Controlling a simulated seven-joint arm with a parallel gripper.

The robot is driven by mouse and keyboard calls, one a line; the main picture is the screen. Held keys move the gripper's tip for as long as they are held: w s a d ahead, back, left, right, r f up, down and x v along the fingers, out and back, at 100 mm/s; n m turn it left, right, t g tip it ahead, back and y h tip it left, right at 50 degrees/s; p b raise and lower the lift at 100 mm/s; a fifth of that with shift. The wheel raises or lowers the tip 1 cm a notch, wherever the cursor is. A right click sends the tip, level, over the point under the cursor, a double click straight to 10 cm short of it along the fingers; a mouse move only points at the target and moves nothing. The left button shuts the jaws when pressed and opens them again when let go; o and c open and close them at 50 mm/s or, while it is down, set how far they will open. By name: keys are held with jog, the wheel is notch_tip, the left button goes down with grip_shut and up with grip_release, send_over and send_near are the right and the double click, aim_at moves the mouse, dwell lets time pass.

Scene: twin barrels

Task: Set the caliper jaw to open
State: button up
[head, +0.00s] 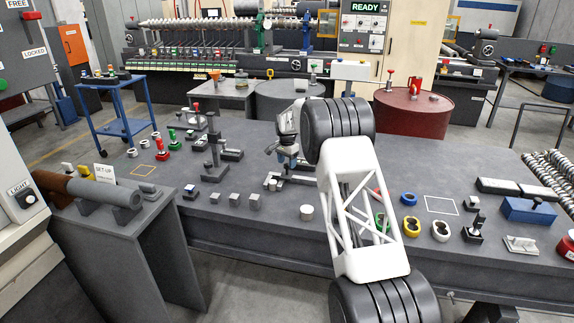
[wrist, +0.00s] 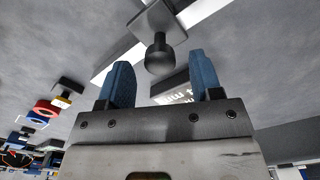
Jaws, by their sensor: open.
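In the wrist view my gripper (wrist: 159,60) is open, with its two blue fingers apart. A round black knob (wrist: 159,55) shows between the fingertips with a visible gap on each side. The knob stands on a grey square slider plate (wrist: 158,19). The plate sits across a long pale bar (wrist: 203,12), which looks like the caliper's beam. A dark block with white lettering (wrist: 174,88) is partly hidden behind the right finger. In the head view a flat grey bar (head: 300,180) lies under my wrist; my arm hides part of it and the fingertips are hard to make out.
Small grey cubes (head: 235,199) and a pale cylinder (head: 307,212) stand near the front edge. A dark upright stand (head: 213,150) is to the left. A blue ring (head: 408,198), a yellow ring (head: 410,225) and a blue box (head: 528,209) are to the right.

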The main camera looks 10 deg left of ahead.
jog(key=shift+f, duration=0.65)
grip_shut()
